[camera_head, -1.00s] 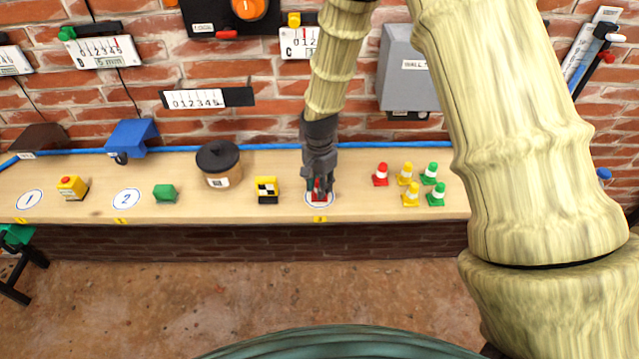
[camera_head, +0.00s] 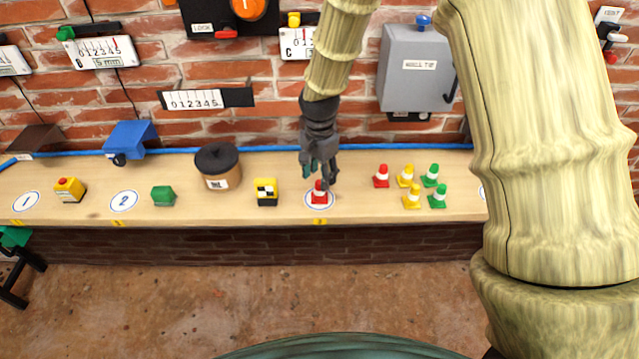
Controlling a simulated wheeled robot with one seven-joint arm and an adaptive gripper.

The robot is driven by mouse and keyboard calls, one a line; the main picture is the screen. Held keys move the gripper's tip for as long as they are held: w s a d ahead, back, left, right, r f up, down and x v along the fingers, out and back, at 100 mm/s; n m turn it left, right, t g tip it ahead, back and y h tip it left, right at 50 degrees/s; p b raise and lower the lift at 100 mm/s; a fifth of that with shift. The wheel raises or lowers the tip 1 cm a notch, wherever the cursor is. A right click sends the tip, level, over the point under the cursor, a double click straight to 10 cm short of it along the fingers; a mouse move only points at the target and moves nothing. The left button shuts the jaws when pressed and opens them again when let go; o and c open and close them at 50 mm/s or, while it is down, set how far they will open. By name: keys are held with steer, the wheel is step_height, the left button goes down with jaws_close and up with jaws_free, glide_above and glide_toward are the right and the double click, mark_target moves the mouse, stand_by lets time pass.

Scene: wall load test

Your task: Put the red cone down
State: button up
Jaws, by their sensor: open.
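A red cone (camera_head: 319,193) with a white band stands upright on a round white, blue-rimmed mark (camera_head: 310,203) on the wooden shelf. My gripper (camera_head: 321,176) is open just above and behind the cone, its fingers close to the cone's top. Whether a finger touches the cone I cannot tell. Another red cone (camera_head: 381,176) stands to the right on the shelf, apart from my gripper.
Yellow cones (camera_head: 405,176) and green cones (camera_head: 430,176) stand right of my gripper. A yellow-black block (camera_head: 265,192), a brown pot (camera_head: 218,167) with a dark lid and a green block (camera_head: 163,196) stand to the left. A grey wall box (camera_head: 416,68) hangs behind.

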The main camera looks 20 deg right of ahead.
mark_target(319, 182)
step_height(319, 182, up, 7)
steer(key=b, duration=0.1)
steer(key=shift+b, duration=0.4)
steer(key=shift+r, duration=0.1)
stand_by(0.3)
